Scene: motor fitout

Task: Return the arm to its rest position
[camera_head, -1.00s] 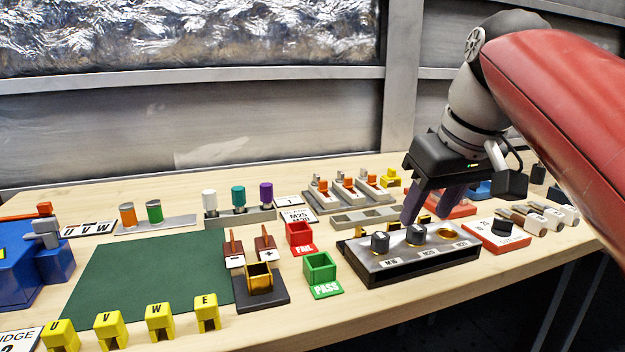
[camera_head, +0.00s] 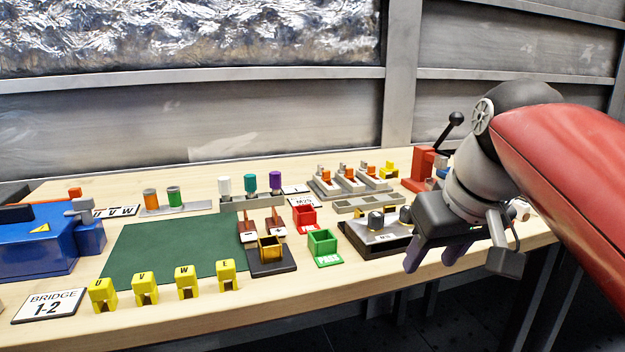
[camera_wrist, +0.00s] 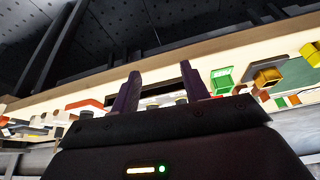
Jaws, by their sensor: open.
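My gripper (camera_head: 432,256) hangs at the right, over the front edge of the bench in the head view, with its purple fingers apart and nothing between them. In the wrist view the two fingers (camera_wrist: 160,92) stand wide apart, also empty. My gripper hides part of the gland block (camera_head: 372,240) with its dark knobs, which stands on the bench behind it. The red arm link fills the right of the head view.
The bench (camera_head: 330,285) holds a green mat (camera_head: 165,250), a blue motor (camera_head: 40,245), yellow lettered clips (camera_head: 145,288), a green PASS bin (camera_head: 323,246) and a red FAIL bin (camera_head: 304,217). A red lever tool (camera_head: 424,168) stands at the back right. Free space lies before the bench.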

